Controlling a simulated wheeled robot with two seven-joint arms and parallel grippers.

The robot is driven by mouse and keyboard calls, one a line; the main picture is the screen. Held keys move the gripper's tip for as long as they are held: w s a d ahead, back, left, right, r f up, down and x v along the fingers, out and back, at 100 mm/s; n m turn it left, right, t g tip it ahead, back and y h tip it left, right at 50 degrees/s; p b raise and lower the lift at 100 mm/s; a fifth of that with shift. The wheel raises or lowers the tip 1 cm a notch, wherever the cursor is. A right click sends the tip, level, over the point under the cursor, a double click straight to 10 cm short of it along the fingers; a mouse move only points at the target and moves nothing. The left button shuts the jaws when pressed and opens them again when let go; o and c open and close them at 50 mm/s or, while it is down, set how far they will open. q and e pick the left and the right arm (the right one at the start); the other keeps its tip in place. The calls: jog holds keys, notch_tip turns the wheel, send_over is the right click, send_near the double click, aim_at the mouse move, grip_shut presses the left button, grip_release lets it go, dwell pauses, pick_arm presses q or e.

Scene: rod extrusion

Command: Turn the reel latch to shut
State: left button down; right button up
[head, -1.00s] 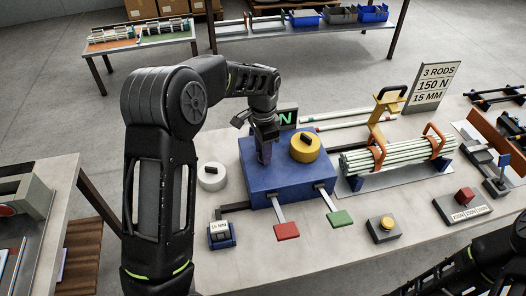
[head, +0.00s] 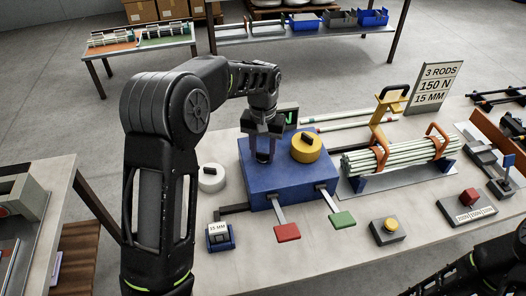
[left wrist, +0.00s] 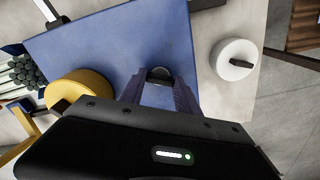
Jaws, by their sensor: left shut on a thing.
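A blue box (head: 287,185) stands on the bench in the head view, and its top (left wrist: 95,48) fills much of the left wrist view. My left gripper (head: 265,158) points down onto the left part of that top. In the left wrist view its fingers are shut on a small dark latch knob (left wrist: 159,75); the knob is mostly hidden in the head view. I cannot tell the latch's exact angle. A yellow round cap (head: 306,150) with a dark handle sits on the box to the right of the gripper. My right gripper is out of view.
A white round cap (head: 211,179) lies left of the box. Red (head: 287,232) and green (head: 342,219) levers stick out in front. A rack of pale rods (head: 400,155) stands to the right.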

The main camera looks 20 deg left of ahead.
pick_arm(q)
jog(key=n, duration=0.5)
jog(key=shift+n, duration=0.3)
dwell(0.4)
jog(key=c, duration=0.9)
grip_release()
jog(key=shift+r, duration=0.1)
jog(key=shift+r+b, duration=0.7)
jog(key=shift+r, duration=3.15)
